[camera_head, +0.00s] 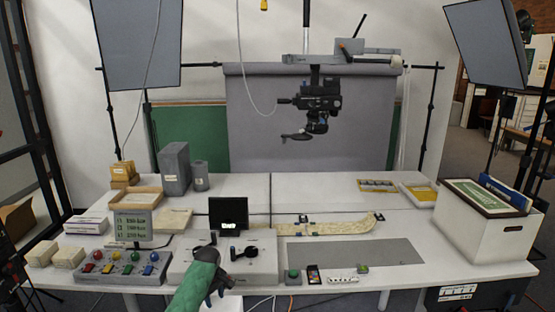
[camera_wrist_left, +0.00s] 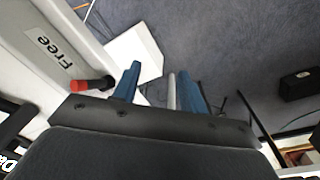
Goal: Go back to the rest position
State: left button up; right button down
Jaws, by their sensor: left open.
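My left arm, with a green cover, reaches in from the bottom of the head view. Its gripper (camera_head: 217,290) is at the front edge of the table, just in front of the grey control box (camera_head: 262,268). In the left wrist view the two blue fingers of the left gripper (camera_wrist_left: 160,86) stand apart with nothing held between them. Behind them lies grey carpeted floor (camera_wrist_left: 225,40). My right gripper is in neither view.
The white table (camera_head: 330,190) holds a button panel (camera_head: 120,268), a small black screen (camera_head: 228,215), grey blocks (camera_head: 175,168) and a white crate (camera_head: 485,225) at the right. A camera (camera_head: 318,98) hangs above. A grey mat (camera_head: 350,252) lies clear at the front right.

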pick_arm(q)
jog(key=s+d+f+m+t, duration=0.1)
jog(key=s+d+f+m, duration=0.15)
jog(key=s, duration=0.95)
jog(key=s+d+f+m, duration=0.1)
jog(key=s+f+m, duration=0.3)
jog(key=s, duration=0.9)
jog(key=s+a+r+m+t, duration=0.1)
jog(key=s+r+m, duration=0.3)
jog(key=s, duration=1)
jog(key=s+a+r+m+t, duration=0.15)
jog(key=s+r, duration=0.45)
jog(key=s, duration=0.8)
notch_tip(320, 180, down, 27)
jog(key=w+d+g+b, duration=0.1)
jog(key=w+d+g, duration=0.1)
jog(key=s+f, duration=0.4)
jog(key=f, duration=0.7)
jog(key=s+f, duration=0.4)
jog(key=f, duration=0.8)
jog(key=shift+d+b, duration=0.25)
jog(key=shift+b, duration=0.2)
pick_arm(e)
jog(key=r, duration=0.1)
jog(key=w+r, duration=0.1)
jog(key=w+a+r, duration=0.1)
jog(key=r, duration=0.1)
pick_arm(q)
jog(key=shift+s+g, duration=0.1)
jog(key=shift+g, duration=0.15)
